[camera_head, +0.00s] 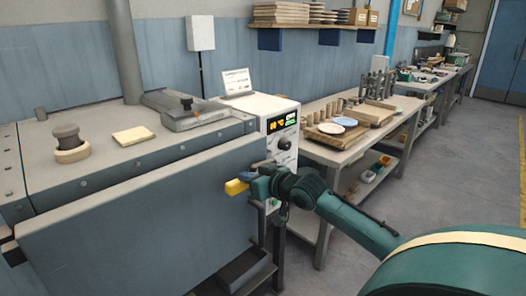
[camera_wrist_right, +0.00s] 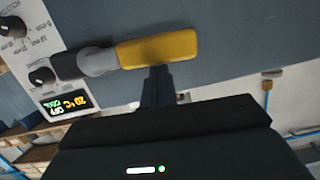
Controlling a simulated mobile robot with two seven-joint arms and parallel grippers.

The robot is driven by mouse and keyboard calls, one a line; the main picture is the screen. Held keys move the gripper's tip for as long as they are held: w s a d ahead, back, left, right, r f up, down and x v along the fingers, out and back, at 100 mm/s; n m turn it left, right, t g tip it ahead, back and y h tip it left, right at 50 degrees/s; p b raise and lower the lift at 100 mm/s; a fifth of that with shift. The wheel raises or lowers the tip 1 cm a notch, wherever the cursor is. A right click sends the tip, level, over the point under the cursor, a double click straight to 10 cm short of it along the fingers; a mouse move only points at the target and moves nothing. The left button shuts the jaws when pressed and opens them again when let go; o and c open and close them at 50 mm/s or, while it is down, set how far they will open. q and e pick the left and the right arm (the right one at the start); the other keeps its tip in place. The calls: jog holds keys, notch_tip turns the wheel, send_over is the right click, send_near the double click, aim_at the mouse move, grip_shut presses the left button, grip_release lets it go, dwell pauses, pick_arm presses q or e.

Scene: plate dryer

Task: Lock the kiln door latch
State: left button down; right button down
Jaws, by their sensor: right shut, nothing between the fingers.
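The kiln (camera_head: 130,215) is a large blue-grey box at the left of the head view. Its latch handle (camera_head: 236,187) is a yellow bar at the front right. In the wrist view the yellow latch handle (camera_wrist_right: 165,48) lies nearly level and joins a grey pivot (camera_wrist_right: 98,62) with a dark part beside it. My right gripper (camera_head: 257,184) is at the latch, with its fingers shut and empty. In the wrist view its fingertips (camera_wrist_right: 158,72) meet the handle's lower edge; whether they touch cannot be told. My left gripper is in neither view.
A control panel (camera_head: 283,132) with lit displays and knobs stands right of the kiln door, close to my right gripper. A worktable (camera_head: 335,153) with pottery and plates stands behind. The floor (camera_head: 440,200) at the right is clear.

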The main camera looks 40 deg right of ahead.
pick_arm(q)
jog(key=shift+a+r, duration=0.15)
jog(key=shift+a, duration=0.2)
pick_arm(e)
jog(key=shift+a+f+n, duration=0.2)
jog(key=shift+f+n, duration=0.2)
jog(key=shift+f, duration=0.05)
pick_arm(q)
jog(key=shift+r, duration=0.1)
